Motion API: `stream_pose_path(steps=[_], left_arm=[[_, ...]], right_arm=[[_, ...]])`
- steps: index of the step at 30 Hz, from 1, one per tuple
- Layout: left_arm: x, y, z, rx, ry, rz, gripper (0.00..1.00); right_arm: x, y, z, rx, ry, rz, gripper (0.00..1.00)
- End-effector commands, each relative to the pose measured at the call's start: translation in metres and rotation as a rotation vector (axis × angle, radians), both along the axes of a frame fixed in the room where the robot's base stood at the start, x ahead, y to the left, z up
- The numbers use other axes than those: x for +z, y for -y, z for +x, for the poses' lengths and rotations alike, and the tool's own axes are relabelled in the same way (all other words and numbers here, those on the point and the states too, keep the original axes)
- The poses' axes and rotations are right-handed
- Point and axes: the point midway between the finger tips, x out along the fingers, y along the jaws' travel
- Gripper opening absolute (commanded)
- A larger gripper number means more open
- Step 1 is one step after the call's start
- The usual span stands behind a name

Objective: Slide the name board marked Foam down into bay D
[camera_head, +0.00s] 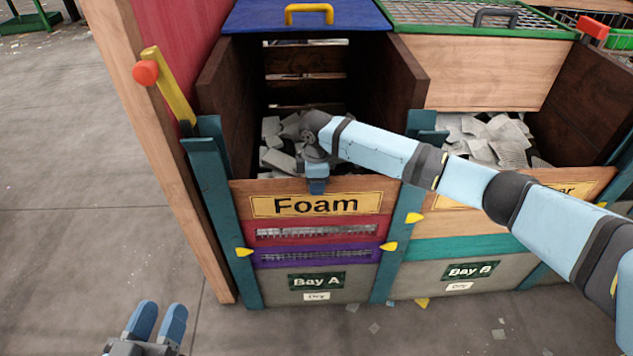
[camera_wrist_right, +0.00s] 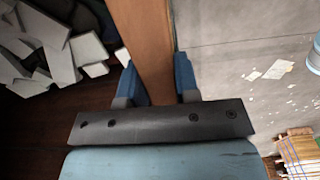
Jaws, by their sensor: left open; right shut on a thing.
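The wooden name board marked Foam (camera_head: 345,204) is the top board at the front of bay A (camera_head: 317,281), upright between two teal posts. My right gripper (camera_head: 317,186) is shut on the board's top edge near its middle. In the right wrist view its fingers (camera_wrist_right: 156,82) sit on either side of the wooden board (camera_wrist_right: 142,30). My left gripper (camera_head: 157,322) is open and empty, low at the left over the floor. No label for bay D shows in these views.
Below the Foam board are a red slatted board (camera_head: 317,231) and a purple one (camera_head: 315,256). Bay B (camera_head: 473,271) stands to the right with its own name board (camera_head: 590,187), partly hidden by my right arm. Pale pieces (camera_head: 280,160) lie inside bay A.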

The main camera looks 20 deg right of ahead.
Motion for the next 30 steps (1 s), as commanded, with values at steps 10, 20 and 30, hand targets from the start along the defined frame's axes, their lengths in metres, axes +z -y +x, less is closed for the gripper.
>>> stream_pose_path(steps=[10,20,30], left_arm=[[0.000,0.000,0.000,0.000,-0.001,0.000,0.43],[-0.037,-0.015,-0.005,0.037,-0.187,0.111,0.43],[-0.084,-0.046,-0.029,0.081,-0.463,0.279,0.43]], right_arm=[[0.002,0.000,0.001,0.000,0.002,0.001,0.00],[0.026,-0.001,0.000,0.001,0.002,0.002,0.00],[0.072,-0.001,0.000,0.000,0.002,0.002,0.00]])
